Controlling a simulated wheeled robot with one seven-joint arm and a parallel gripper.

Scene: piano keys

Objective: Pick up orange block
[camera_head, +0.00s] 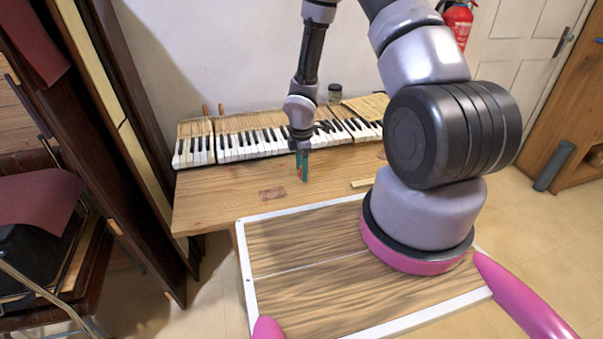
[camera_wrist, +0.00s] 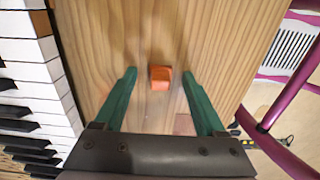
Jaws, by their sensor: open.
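The orange block (camera_wrist: 160,77) is on the wooden table in the wrist view, centred between my two green fingers with space on each side. My gripper (camera_head: 303,180) is open and points down over the table, in front of the piano keys. In the head view the fingers largely hide the block, with only a trace of orange showing by them. I cannot tell how far the fingertips are above the table.
A row of piano keys (camera_head: 255,142) runs along the back of the wooden table (camera_head: 220,195). A flat reddish patch (camera_head: 272,194) lies left of my gripper, and a light wooden strip (camera_head: 362,183) lies to its right. A small jar (camera_head: 335,92) stands behind the keys.

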